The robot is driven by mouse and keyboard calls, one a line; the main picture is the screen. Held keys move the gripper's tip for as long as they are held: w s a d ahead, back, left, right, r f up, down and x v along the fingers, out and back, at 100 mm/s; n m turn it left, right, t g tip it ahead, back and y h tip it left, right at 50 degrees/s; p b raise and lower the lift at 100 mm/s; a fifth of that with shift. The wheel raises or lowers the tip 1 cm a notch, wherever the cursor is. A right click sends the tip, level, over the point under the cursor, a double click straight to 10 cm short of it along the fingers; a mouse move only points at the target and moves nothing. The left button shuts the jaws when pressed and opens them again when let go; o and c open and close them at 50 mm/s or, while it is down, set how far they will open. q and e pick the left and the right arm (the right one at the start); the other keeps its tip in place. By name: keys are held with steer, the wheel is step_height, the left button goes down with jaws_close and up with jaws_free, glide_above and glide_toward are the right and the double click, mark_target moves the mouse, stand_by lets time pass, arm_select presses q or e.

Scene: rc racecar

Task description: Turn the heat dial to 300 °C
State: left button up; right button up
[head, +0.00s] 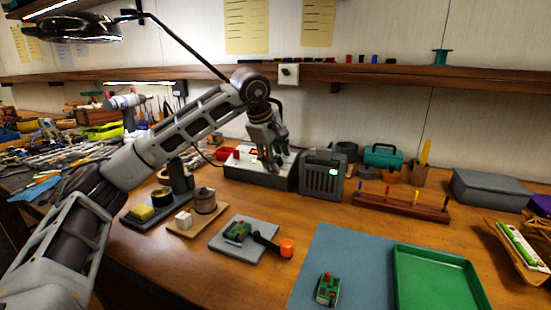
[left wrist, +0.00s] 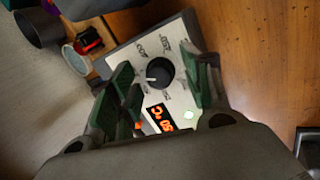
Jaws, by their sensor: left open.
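The heat station (head: 288,178) is a dark box with a light top panel at the back of the bench, under my left gripper (head: 268,158). In the left wrist view its black heat dial (left wrist: 161,71) has a white pointer mark facing the picture's left.
A grey slotted box (head: 322,177) stands right of the station. A soldering stand (head: 178,185), a small pot (head: 204,201) and a grey board (head: 243,240) lie in front. A green tray (head: 440,280) is at front right.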

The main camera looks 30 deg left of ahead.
arm_select(q)
steer(key=shift+c, duration=0.3)
steer(key=c, duration=1)
steer(key=shift+n, duration=0.3)
arm_select(e)
steer(key=shift+s+d+r, duration=0.1)
steer(key=shift+r, duration=0.1)
